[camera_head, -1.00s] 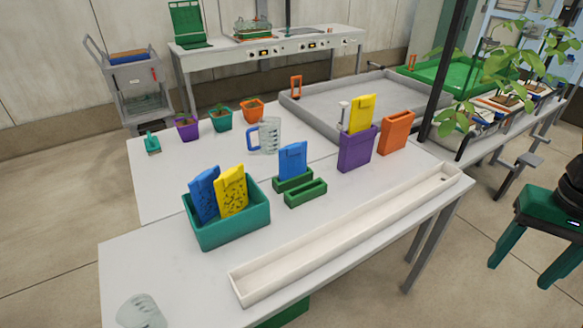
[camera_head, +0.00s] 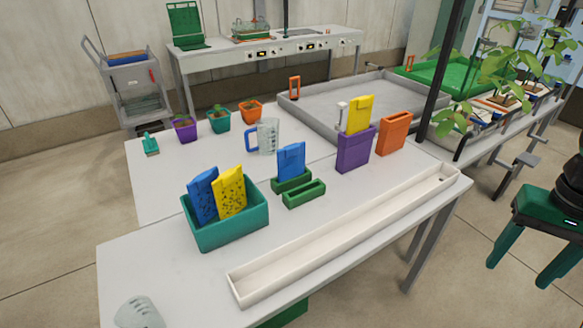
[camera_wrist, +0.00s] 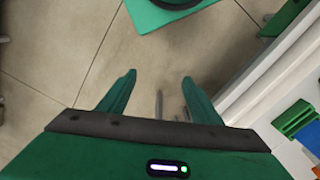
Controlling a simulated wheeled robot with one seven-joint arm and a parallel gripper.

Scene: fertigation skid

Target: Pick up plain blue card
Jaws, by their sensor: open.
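The plain blue card (camera_head: 291,160) stands upright in the rear green slotted holder (camera_head: 292,184) in the middle of the table. Its lower part is hidden in the holder. My gripper (camera_head: 516,273) is open and empty, off the table's right end, pointing down and well away from the card. In the wrist view its two green fingers (camera_wrist: 158,79) are apart with only floor between them. A blue piece (camera_wrist: 309,140) shows at that view's right edge by a green holder (camera_wrist: 294,118); I cannot tell for certain that it is the plain card.
A speckled blue card (camera_head: 202,197) and a speckled yellow card (camera_head: 230,195) stand in a teal bin (camera_head: 232,233). A purple holder (camera_head: 355,153) with a yellow card (camera_head: 359,115), an orange holder (camera_head: 394,133) and an empty green holder (camera_head: 304,195) are nearby. A long white trough (camera_head: 340,245) lines the front edge.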

